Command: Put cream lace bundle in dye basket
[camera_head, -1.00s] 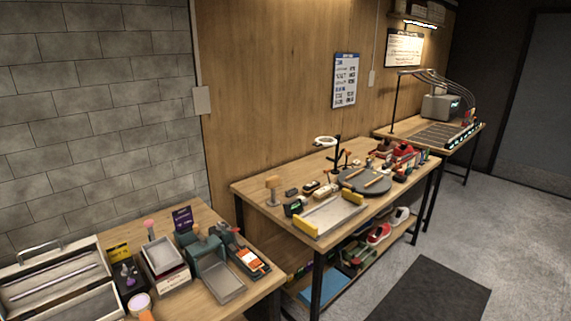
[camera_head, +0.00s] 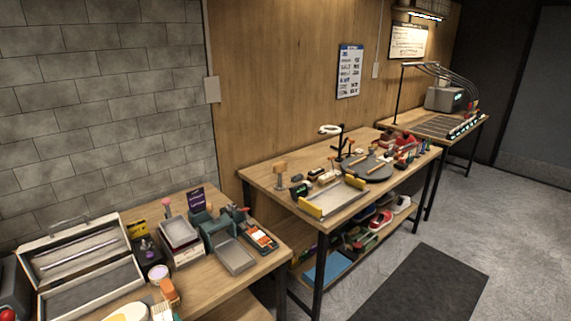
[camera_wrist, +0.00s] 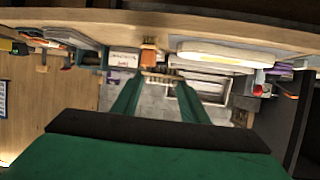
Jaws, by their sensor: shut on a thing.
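In the wrist view, the two green fingers of my gripper (camera_wrist: 159,80) point away from the camera and close on a small cream-tan striped piece, which looks like the cream lace bundle (camera_wrist: 160,74). It spans the gap between the fingertips, and its detail is too small to make out. My gripper and the bundle do not show in the head view. I cannot make out a dye basket for certain in either view.
The near bench holds an open grey case (camera_head: 82,301), a teal device with a grey tray (camera_head: 234,256), and a purple card (camera_head: 195,201). The middle bench carries a round dark turntable (camera_head: 367,170), with shoes on its lower shelf. A dark mat (camera_head: 415,287) lies on open floor.

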